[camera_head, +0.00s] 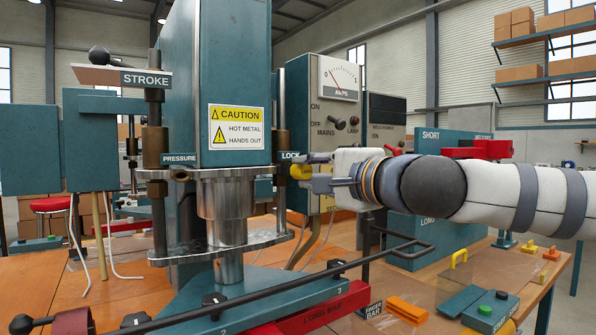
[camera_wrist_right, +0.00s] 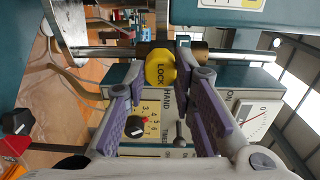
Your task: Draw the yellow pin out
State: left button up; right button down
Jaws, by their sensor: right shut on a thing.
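The yellow pin (camera_head: 300,172) has a faceted knob and sits at the LOCK label on the right side of the teal press column. My right gripper (camera_head: 317,171) comes in from the right, with one finger above and one below the knob. In the wrist view the purple-padded fingers (camera_wrist_right: 161,78) are on either side of the knob, shut on it. The pin's shaft is hidden in the press. My left gripper is not in view.
The press (camera_head: 236,80) carries a caution sign and STROKE and PRESSURE labels. A control box with a dial (camera_head: 338,80) stands behind my right gripper. A long black bar (camera_head: 230,308) crosses the front, and a green button box (camera_head: 490,312) lies front right.

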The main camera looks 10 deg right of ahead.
jog(key=shift+w+a, duration=0.1)
jog(key=shift+w, duration=0.2)
jog(key=c, duration=1.3)
grip_release()
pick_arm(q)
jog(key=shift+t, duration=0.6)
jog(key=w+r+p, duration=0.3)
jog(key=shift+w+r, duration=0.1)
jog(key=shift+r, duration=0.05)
pick_arm(e)
jog(key=v, duration=0.9)
jog(key=shift+f, duration=0.1)
